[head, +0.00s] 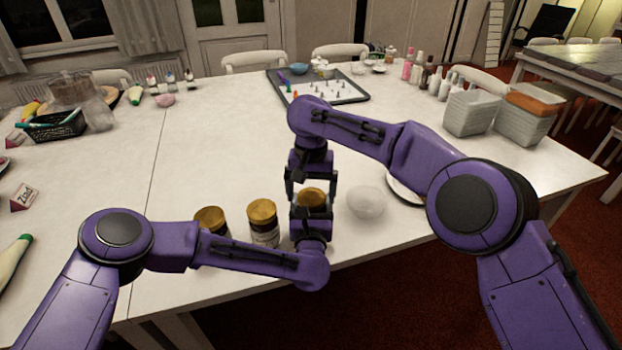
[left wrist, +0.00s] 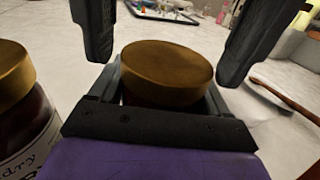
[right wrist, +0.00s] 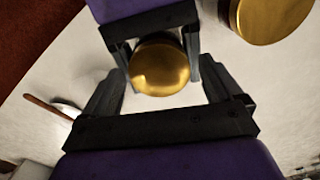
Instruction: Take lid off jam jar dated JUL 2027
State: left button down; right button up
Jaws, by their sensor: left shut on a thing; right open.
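Three jam jars with gold lids stand in a row near the table's front edge: a left jar (head: 211,220), a middle jar (head: 263,222) with a pale label, and a right jar (head: 312,198). My left gripper (head: 312,215) is shut on the right jar, below its lid; the lid (left wrist: 167,72) shows between its fingers in the left wrist view. My right gripper (right wrist: 158,85) is open above the same jar, its fingers apart on either side of the lid (right wrist: 159,67). The right jar's label is hidden. No date is readable on any jar.
A whitish round object (head: 367,202) and a plate (head: 404,192) are just right of the held jar. A tray with small pieces (head: 335,92) lies farther back. The table's middle left is clear.

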jog(key=shift+f, duration=0.1)
jog(key=shift+c, duration=0.3)
jog(key=c, duration=1)
jog(key=n, duration=0.6)
jog(key=shift+n, duration=0.3)
jog(key=shift+c, duration=0.2)
jog(key=o, duration=1.2)
jog(key=shift+c, duration=0.2)
